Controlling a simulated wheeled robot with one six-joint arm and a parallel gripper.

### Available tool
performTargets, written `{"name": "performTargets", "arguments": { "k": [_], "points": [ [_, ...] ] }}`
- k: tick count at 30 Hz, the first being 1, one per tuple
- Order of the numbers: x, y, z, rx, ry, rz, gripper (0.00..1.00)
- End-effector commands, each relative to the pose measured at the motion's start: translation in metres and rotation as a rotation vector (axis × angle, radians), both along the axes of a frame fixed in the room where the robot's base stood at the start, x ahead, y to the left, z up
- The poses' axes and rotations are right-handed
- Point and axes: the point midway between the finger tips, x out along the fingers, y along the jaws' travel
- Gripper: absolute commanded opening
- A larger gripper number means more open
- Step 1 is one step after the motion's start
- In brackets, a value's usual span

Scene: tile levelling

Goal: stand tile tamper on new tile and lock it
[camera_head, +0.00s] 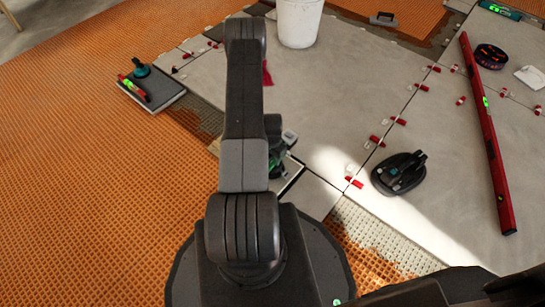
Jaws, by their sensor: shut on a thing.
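My gripper (286,141) is low behind my own arm, mostly hidden by it. A dark tool with teal parts, apparently the tile tamper (276,164), shows just right of my arm at the gripper. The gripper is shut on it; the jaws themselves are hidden. Below it lies a grey tile with a pale edge, apparently the new tile (290,181), beside a dark joint. I cannot tell whether the tamper touches the tile, or the state of its lock.
A black round-based tool (399,174) stands on the laid tiles to the right. A red level (488,135) lies beyond it. Red clips (377,141) line the joints. A white bucket (298,22) stands behind. A tile stack (155,93) with tools lies on orange matting (85,170) at left.

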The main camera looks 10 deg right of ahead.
Motion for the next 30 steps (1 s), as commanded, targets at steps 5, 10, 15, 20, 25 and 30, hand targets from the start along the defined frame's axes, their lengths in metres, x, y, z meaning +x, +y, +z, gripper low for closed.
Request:
{"name": "performTargets", "arguments": {
  "k": [5, 10, 15, 20, 25, 30],
  "points": [
    [0.0008, -0.0002, -0.0014, 0.000, -0.001, 0.000, 0.14],
    [0.0008, -0.0002, -0.0030, 0.000, -0.001, 0.000, 0.14],
    [0.0008, -0.0002, -0.0046, 0.000, -0.001, 0.000, 0.14],
    [0.0008, -0.0002, -0.0048, 0.000, -0.001, 0.000, 0.14],
    [0.0008, -0.0002, -0.0049, 0.000, -0.001, 0.000, 0.14],
    [0.0006, -0.0002, -0.0051, 0.000, -0.001, 0.000, 0.67]
  ]
}}
